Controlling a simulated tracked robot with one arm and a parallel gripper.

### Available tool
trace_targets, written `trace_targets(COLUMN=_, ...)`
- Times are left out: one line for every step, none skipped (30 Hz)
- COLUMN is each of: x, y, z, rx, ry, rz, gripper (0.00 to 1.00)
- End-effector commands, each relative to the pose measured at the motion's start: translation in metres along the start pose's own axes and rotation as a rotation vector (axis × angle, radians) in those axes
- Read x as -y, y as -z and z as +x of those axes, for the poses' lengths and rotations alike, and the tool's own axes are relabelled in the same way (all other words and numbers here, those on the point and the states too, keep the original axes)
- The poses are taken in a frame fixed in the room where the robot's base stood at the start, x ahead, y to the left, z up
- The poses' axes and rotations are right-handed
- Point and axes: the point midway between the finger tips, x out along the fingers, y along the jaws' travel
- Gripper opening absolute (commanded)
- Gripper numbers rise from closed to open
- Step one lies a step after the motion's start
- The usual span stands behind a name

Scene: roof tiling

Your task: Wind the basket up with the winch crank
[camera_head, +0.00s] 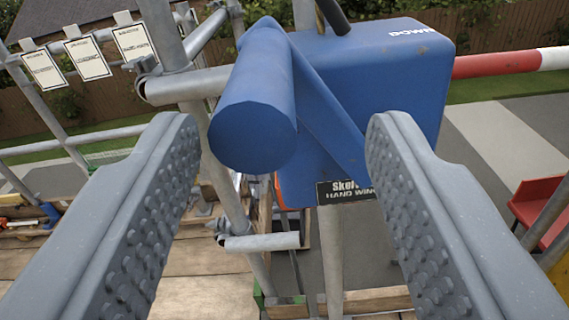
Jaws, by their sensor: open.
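The blue hand winch (375,75) is mounted on grey scaffold poles at the upper middle right. Its label reads "HAND WIN…" and part of the text is cut off or hidden. The blue crank handle (254,110) is a thick cylinder pointing toward me, joined to a flat blue crank arm (318,100). My gripper (280,150) is open, one studded grey finger on each side of the picture. The handle appears between the two fingers, nearer the left one, with visible gaps; I cannot tell how deep it lies between them. The basket cannot be made out.
Scaffold poles (190,85) stand behind and left of the handle, with a short tube (262,242) below. White signs (88,58) hang at upper left. A red-and-white bar (500,64) runs right. Wooden boards (200,262) lie below; a red seat-like object (540,210) is at right.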

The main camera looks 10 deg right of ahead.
Motion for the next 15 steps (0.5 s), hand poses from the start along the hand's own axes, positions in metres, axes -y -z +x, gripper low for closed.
trace_targets(x=0.001, y=-0.001, z=-0.011, rx=0.001, ry=0.003, rz=0.001, gripper=0.49)
trace_targets(x=0.002, y=-0.001, z=-0.017, rx=0.000, ry=0.004, rz=0.000, gripper=0.49)
trace_targets(x=0.001, y=-0.001, z=-0.025, rx=0.000, ry=0.004, rz=0.000, gripper=0.49)
trace_targets(x=0.002, y=-0.001, z=-0.030, rx=0.000, ry=0.004, rz=0.001, gripper=0.49)
trace_targets(x=0.002, y=-0.001, z=-0.035, rx=0.001, ry=0.004, rz=0.002, gripper=0.49)
trace_targets(x=0.002, y=-0.001, z=-0.042, rx=0.001, ry=0.004, rz=0.002, gripper=0.49)
trace_targets(x=0.001, y=-0.001, z=-0.046, rx=0.001, ry=0.004, rz=0.002, gripper=0.49)
trace_targets(x=0.001, y=-0.001, z=-0.051, rx=0.000, ry=0.003, rz=0.002, gripper=0.49)
trace_targets(x=0.000, y=-0.001, z=-0.056, rx=0.000, ry=0.001, rz=0.002, gripper=0.49)
trace_targets(x=0.000, y=-0.001, z=-0.059, rx=0.000, ry=0.001, rz=0.002, gripper=0.49)
trace_targets(x=0.000, y=-0.001, z=-0.062, rx=0.000, ry=0.001, rz=0.001, gripper=0.49)
trace_targets(x=0.000, y=-0.001, z=-0.066, rx=0.000, ry=0.001, rz=0.001, gripper=0.49)
trace_targets(x=0.000, y=-0.001, z=-0.068, rx=0.000, ry=0.001, rz=0.001, gripper=0.49)
trace_targets(x=0.000, y=-0.001, z=-0.070, rx=0.000, ry=0.002, rz=0.000, gripper=0.49)
trace_targets(x=0.000, y=-0.001, z=-0.072, rx=0.000, ry=0.002, rz=0.000, gripper=0.49)
